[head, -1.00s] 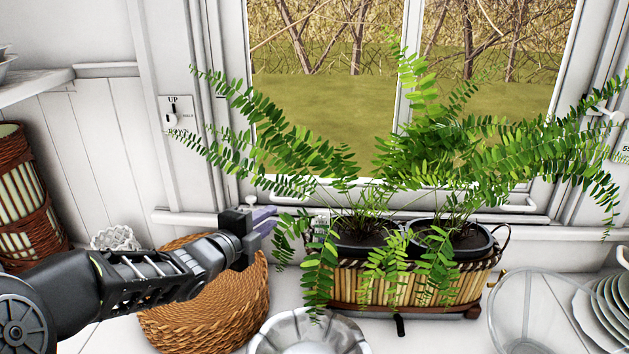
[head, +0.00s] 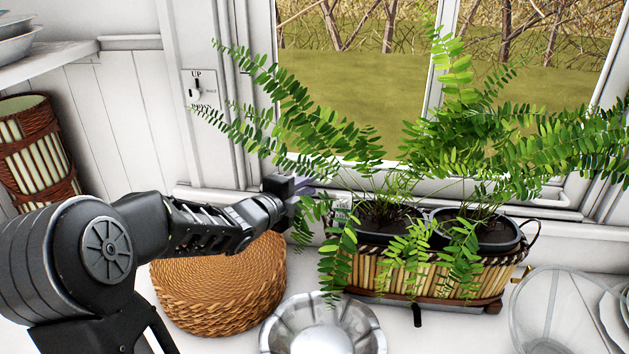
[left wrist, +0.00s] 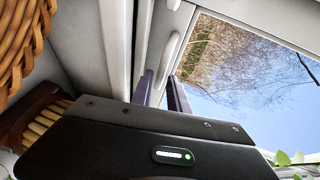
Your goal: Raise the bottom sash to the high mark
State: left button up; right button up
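The window sash (head: 439,75) has a white frame and stands behind the potted ferns; its bottom rail is partly hidden by leaves. I cannot make out a high mark. A plate marked UP and DOWN with a small lever (head: 199,90) is on the frame at left. My left gripper (head: 304,188) is at the sill, left of the planter, near the lower left of the sash. In the left wrist view its two purple fingers (left wrist: 162,95) stand apart with nothing seen between them. A white bar-like handle (left wrist: 174,48) is just beyond the fingertips. My right gripper is out of view.
The fern planter (head: 425,268) stands close right of my left gripper, with fronds hanging over it. A round wicker basket (head: 215,295) is below my forearm. A metal fluted bowl (head: 325,335) and a glass bowl (head: 560,315) stand in front. A tall wicker container (head: 35,150) is at left.

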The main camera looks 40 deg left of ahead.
pick_arm(q)
jog(key=shift+w+f, duration=0.15)
jog(key=shift+w, duration=0.75)
jog(key=shift+w+f, duration=0.15)
jog(key=shift+w, duration=0.7)
grip_shut()
